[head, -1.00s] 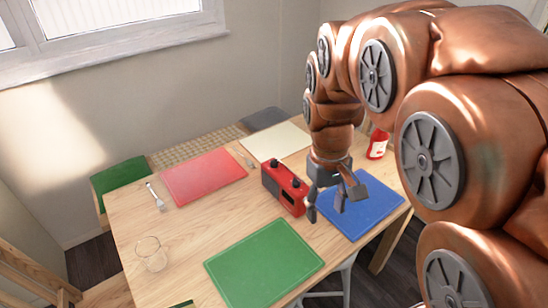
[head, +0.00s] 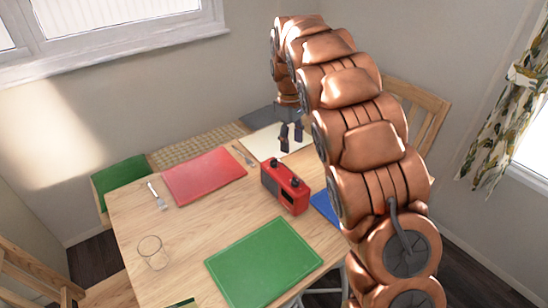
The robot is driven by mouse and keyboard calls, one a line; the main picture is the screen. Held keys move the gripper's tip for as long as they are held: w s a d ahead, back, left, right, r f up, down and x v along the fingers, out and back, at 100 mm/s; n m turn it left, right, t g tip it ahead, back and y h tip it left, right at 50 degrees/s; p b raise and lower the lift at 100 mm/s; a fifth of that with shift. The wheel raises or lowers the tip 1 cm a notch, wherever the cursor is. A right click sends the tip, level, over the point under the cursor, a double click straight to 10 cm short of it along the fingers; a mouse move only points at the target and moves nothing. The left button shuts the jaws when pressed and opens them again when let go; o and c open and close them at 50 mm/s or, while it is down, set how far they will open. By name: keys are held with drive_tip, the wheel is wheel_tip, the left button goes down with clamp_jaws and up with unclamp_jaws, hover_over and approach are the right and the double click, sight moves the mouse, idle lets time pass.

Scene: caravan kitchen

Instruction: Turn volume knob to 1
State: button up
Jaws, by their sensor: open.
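A red radio (head: 286,190) with a dark front stands on the wooden table. Two dark knobs stick up from its top, a far-left knob (head: 273,162) and a near-right knob (head: 295,182). I cannot tell which is the volume knob, and their settings are too small to read. My gripper (head: 291,142) is open and empty, fingers pointing down. In the picture it is above the cream placemat, behind the radio and apart from both knobs. My arm hides part of the table's right side.
Around the radio lie a red placemat (head: 204,176), a green placemat (head: 264,264), a cream placemat (head: 262,146) and a partly hidden blue placemat (head: 324,208). A clear glass (head: 151,252) stands at left, near a fork (head: 157,197). Chairs surround the table.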

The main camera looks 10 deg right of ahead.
sight(274, 162)
drive_tip(key=w+a+f+n, duration=0.1)
drive_tip(key=w+f, duration=0.1)
drive_tip(key=w, duration=0.1)
drive_tip(key=w+f+n, duration=0.1)
drive_tip(key=w+f, duration=0.1)
drive_tip(key=w, duration=0.1)
drive_tip(key=w+a+f+n, duration=0.1)
drive_tip(key=w+f, duration=0.1)
drive_tip(key=w, duration=0.1)
drive_tip(key=shift+w+a+n+y+p, duration=0.15)
drive_tip(key=shift+a+n+y+p, duration=0.2)
drive_tip(key=shift+n+y+p, duration=0.05)
drive_tip(key=shift+a+f+p, duration=0.2)
drive_tip(key=shift+f+p, duration=1.05)
drive_tip(key=shift+f, duration=2.7)
clamp_jaws()
